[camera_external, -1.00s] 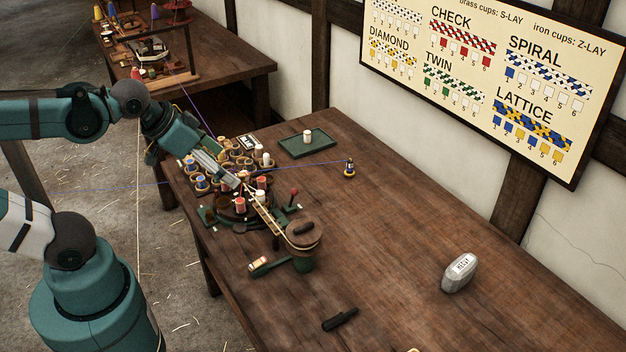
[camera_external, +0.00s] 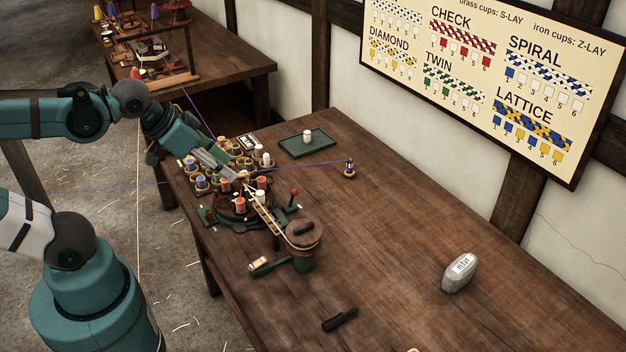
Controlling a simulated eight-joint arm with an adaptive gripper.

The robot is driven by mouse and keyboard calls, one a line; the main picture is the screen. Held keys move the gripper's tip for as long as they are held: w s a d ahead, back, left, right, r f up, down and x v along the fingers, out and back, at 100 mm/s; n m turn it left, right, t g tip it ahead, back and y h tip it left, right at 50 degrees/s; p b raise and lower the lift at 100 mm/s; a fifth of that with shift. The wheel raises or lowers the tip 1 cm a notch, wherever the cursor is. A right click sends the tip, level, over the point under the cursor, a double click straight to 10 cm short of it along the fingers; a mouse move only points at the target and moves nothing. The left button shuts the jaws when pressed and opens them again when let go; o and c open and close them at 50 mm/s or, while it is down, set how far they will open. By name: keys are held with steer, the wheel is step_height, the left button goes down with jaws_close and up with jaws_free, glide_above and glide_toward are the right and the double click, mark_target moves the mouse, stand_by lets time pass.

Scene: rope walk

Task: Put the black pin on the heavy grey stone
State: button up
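A black pin (camera_external: 340,319) lies on its side near the front edge of the brown table. The heavy grey stone (camera_external: 459,273), with a pale label on top, sits to its right and farther back, apart from the pin. Nothing rests on the stone. My gripper (camera_external: 243,184) is far to the upper left, low over the braiding machine with its spools. Its fingertips are small and lost among the spools, so I cannot tell whether it is open or holds anything.
The braiding machine (camera_external: 236,212) and a round-topped green post (camera_external: 303,246) stand at the table's left edge. A green tray (camera_external: 307,144) holds a white spool. A small spool (camera_external: 349,169) on a blue thread stands nearby. The table (camera_external: 400,230) between post and stone is clear.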

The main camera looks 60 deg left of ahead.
steer(key=g+p, duration=0.2)
steer(key=g, duration=0.5)
glide_above(336, 318)
steer(key=shift+s+f, duration=0.1)
steer(key=shift+f, duration=10.75)
steer(key=shift+f, duration=0.1)
steer(key=shift+f+b, duration=0.3)
steer(key=shift+f, duration=0.9)
steer(key=shift+f, duration=0.15)
